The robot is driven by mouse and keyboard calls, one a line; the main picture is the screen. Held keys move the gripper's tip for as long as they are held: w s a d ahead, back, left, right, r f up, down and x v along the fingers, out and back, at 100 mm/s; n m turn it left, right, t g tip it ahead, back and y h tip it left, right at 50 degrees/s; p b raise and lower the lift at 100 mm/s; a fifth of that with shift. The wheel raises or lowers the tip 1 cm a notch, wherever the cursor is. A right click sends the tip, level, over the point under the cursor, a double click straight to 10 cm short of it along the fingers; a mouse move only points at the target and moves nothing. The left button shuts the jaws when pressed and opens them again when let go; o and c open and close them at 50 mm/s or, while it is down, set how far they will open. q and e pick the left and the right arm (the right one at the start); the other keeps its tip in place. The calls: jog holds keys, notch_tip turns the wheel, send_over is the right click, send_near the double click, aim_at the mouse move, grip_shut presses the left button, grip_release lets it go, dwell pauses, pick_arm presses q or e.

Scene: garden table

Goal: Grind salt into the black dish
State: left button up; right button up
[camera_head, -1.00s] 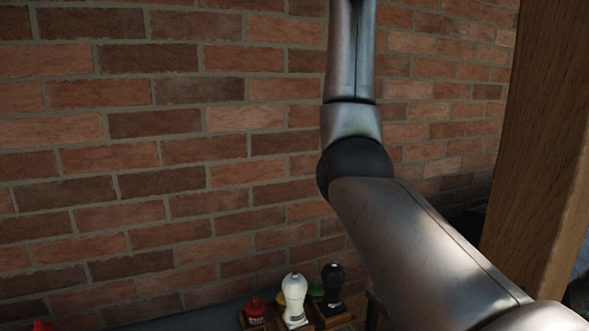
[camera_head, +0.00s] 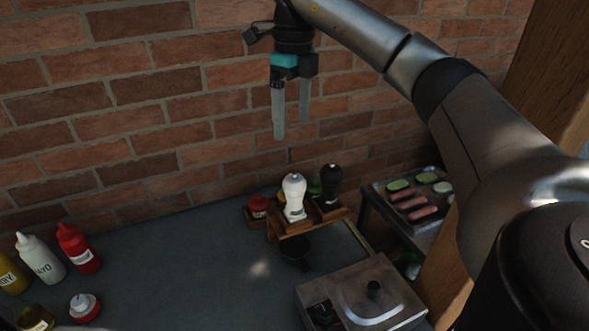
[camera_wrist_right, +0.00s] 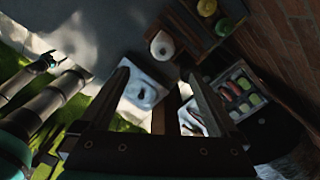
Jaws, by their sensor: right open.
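A white grinder (camera_head: 294,197) stands upright on a small wooden stand (camera_head: 281,229) beside a black grinder (camera_head: 329,187). A small black dish (camera_head: 296,249) sits on the table in front of the stand. My right gripper (camera_head: 292,128) hangs open and empty in front of the brick wall, fingers down, above and apart from the grinders. In the right wrist view the white grinder (camera_wrist_right: 162,45) shows from above, beyond the open fingers; the dish cannot be made out there. Small grey arm parts show at its left, too small to tell a jaw state.
A metal box with a lid (camera_head: 363,295) stands at the front right. A tray of food (camera_head: 411,197) is on a side table at the right. A red bottle (camera_head: 77,248) and other bottles stand at the left. The dark tabletop (camera_head: 190,265) is clear mid-left. A wooden post (camera_head: 541,75) rises at the right.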

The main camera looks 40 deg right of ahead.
aim_at(294, 177)
jog(key=f, duration=0.7)
jog(key=f+p, duration=0.1)
jog(key=f, duration=0.7)
jog(key=shift+s+d+f, duration=0.1)
jog(key=shift+d+f, duration=0.1)
jog(key=shift+f, duration=0.1)
jog(key=c, duration=1.4)
jog(key=shift+o, duration=0.2)
